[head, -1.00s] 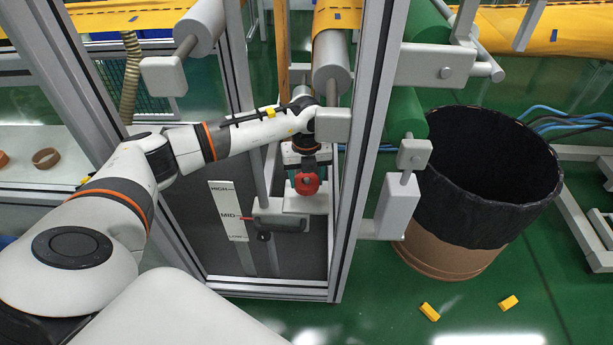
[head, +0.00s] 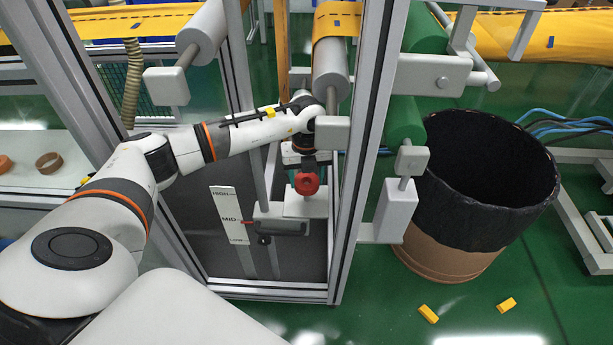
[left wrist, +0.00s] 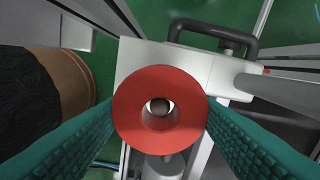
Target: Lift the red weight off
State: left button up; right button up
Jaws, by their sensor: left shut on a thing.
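The red weight (head: 307,184) is a round ring-shaped piece with a central hole. It is inside the machine frame, over a white block (head: 300,206) with a dark handle. My left gripper (head: 306,172) reaches in from the left and points down at the weight. In the left wrist view the red weight (left wrist: 135,112) sits between the teal fingers of my left gripper (left wrist: 160,125), which touch both sides. A dark round shape shows inside its hole. I cannot tell whether the weight touches the block. My right gripper is out of view.
Metal posts (head: 365,150) stand close to the right of the weight, and rollers with orange felt (head: 335,25) are above. A black-lined bin (head: 485,215) stands at the right, with two yellow blocks (head: 428,314) on the floor.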

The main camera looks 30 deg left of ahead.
pick_arm(q)
jog(key=shift+r+p, duration=1.25)
jog(key=shift+r, duration=0.35)
jog(key=shift+f, duration=0.1)
